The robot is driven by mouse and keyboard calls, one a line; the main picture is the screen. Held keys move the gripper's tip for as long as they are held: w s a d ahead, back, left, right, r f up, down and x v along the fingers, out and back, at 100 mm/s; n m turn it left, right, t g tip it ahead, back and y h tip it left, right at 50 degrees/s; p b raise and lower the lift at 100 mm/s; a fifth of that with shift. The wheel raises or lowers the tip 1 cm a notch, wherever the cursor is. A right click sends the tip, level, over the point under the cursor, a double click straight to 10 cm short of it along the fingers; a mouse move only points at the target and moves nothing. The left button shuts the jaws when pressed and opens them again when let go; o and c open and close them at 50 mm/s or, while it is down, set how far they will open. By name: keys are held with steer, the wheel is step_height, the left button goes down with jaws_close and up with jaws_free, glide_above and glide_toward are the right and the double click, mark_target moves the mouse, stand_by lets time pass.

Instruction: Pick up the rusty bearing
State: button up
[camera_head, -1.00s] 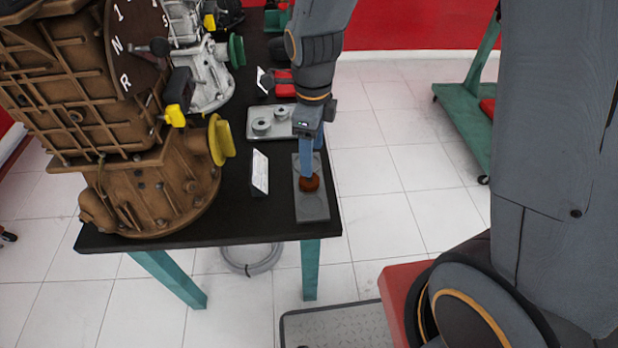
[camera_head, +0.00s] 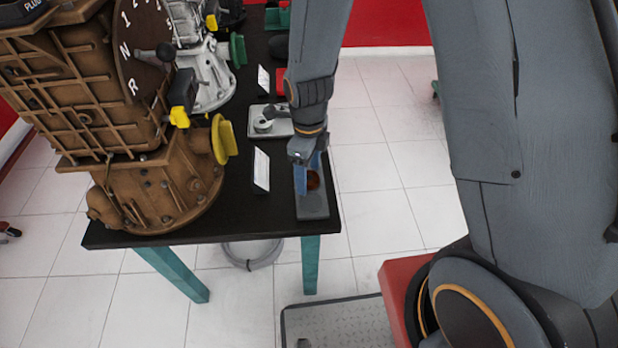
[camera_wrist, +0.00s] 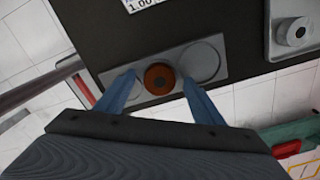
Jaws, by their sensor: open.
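The rusty bearing (camera_wrist: 159,79) is a small orange-brown ring with a dark centre. It sits on a grey plate (camera_wrist: 110,78) with round recesses, near the table's edge. In the head view the bearing (camera_head: 313,180) shows only partly, behind my gripper. My gripper (camera_wrist: 163,91) is open, with one blue finger on each side of the bearing in the wrist view. The fingers look apart from it, and their exact height over the plate is hard to tell. In the head view my gripper (camera_head: 308,180) points down over the plate.
A second grey tray (camera_head: 282,130) with metal bearings lies behind on the black table (camera_head: 215,222). A white label card (camera_head: 261,169) stands left of the plate. A large brown gearbox (camera_head: 150,180) fills the table's left.

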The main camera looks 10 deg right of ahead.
steer(key=shift+f, duration=0.2)
steer(key=c, duration=1.2)
steer(key=shift+c, duration=0.2)
steer(key=shift+r, duration=0.15)
